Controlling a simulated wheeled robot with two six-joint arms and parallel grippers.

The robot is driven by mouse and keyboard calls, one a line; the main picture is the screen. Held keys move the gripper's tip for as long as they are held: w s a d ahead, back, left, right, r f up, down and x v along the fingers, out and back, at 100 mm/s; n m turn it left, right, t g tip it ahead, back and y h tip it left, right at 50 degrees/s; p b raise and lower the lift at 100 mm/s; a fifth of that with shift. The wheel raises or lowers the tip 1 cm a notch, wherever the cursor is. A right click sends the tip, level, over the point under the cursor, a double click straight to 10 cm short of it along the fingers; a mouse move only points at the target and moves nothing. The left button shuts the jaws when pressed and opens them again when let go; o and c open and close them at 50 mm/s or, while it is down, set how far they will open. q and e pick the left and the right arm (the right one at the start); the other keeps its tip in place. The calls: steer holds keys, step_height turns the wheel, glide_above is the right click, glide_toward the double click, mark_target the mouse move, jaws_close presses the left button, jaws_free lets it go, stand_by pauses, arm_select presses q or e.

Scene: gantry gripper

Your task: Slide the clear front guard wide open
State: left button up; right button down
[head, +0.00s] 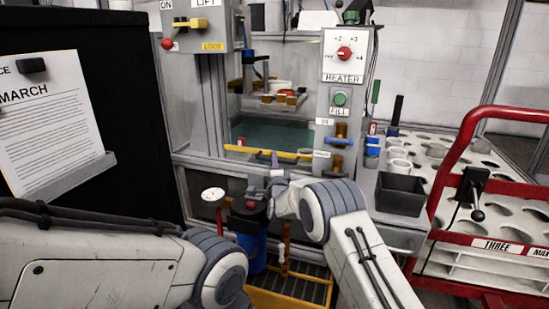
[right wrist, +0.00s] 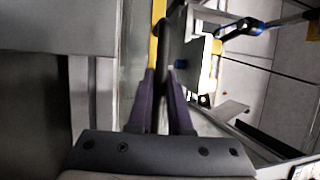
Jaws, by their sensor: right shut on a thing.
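The clear front guard (head: 268,132) covers the tank opening of the machine. A yellow strip (head: 245,150) runs along its lower edge; it also shows in the right wrist view (right wrist: 158,14). My right gripper (head: 275,160) is at this strip, near its middle. In the right wrist view, its purple fingers (right wrist: 164,76) are shut on a dark handle (right wrist: 167,55) beside the yellow strip. Where the handle joins the guard is hard to see. My left arm comes in at the lower left, and its gripper is not in view.
A heater panel (head: 345,56) stands right of the opening and a lift switch box (head: 196,28) is at upper left. A gauge (head: 213,195) and blue canister (head: 252,246) sit below. A red-framed cart (head: 436,195) and dark bin (head: 400,194) are at right.

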steer(key=shift+f, duration=0.45)
steer(key=c, duration=0.8)
jaws_free()
steer(key=shift+r, duration=0.1)
steer(key=shift+c, duration=0.2)
steer(key=a+p+v, duration=0.1)
steer(key=p+v, duration=0.1)
steer(key=v, duration=0.8)
steer(key=shift+s+d+p, duration=0.25)
steer(key=shift+d+p, duration=0.1)
steer(key=shift+d, duration=0.1)
